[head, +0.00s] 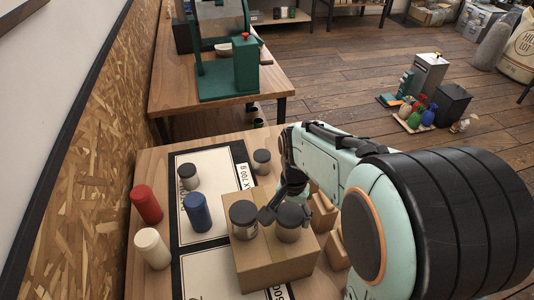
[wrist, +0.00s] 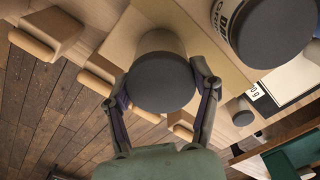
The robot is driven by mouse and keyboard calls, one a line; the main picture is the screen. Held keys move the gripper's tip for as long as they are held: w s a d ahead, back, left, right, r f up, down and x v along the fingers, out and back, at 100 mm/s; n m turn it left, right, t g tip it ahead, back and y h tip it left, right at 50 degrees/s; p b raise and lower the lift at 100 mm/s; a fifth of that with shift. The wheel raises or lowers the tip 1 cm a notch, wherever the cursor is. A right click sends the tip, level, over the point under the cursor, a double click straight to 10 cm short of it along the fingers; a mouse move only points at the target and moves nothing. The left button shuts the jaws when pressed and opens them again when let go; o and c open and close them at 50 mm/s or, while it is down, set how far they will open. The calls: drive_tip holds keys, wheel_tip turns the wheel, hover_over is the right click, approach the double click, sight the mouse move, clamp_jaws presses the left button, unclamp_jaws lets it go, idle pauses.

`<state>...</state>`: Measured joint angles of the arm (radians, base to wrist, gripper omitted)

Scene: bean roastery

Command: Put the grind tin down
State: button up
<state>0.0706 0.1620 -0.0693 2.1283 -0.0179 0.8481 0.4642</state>
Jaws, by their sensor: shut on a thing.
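My gripper (head: 287,214) is shut on a tin with a dark grey lid, the grind tin (head: 290,229), at the right part of the top of a cardboard box (head: 270,263). In the wrist view the fingers grip the tin (wrist: 160,82) from both sides, and its lid faces the camera. The tin looks upright. I cannot tell whether its base touches the box. A second dark-lidded tin (head: 243,220) with a pale label stands on the box just left of it, and shows large at the upper right of the wrist view (wrist: 272,30).
A red tin (head: 146,204) and a white tin (head: 152,249) stand at the left.

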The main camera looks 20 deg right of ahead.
sight(290, 218)
drive_tip(key=shift+f, duration=0.1)
drive_tip(key=o, duration=1.2)
wheel_tip(290, 218, up, 12)
drive_tip(key=s+a+f+n, duration=0.2)
drive_tip(key=s, duration=0.3)
drive_tip(key=s+a+f+n, duration=0.1)
drive_tip(key=s+f+n, duration=0.1)
drive_tip(key=s, duration=0.4)
drive_tip(key=s+a+f+n, duration=0.2)
drive_tip(key=s+n, duration=0.2)
drive_tip(key=s, duration=0.2)
drive_tip(key=shift+a+f+y, duration=0.3)
drive_tip(key=shift+f+y, duration=0.05)
drive_tip(key=shift+y, duration=0.05)
drive_tip(key=shift+o, duration=0.2)
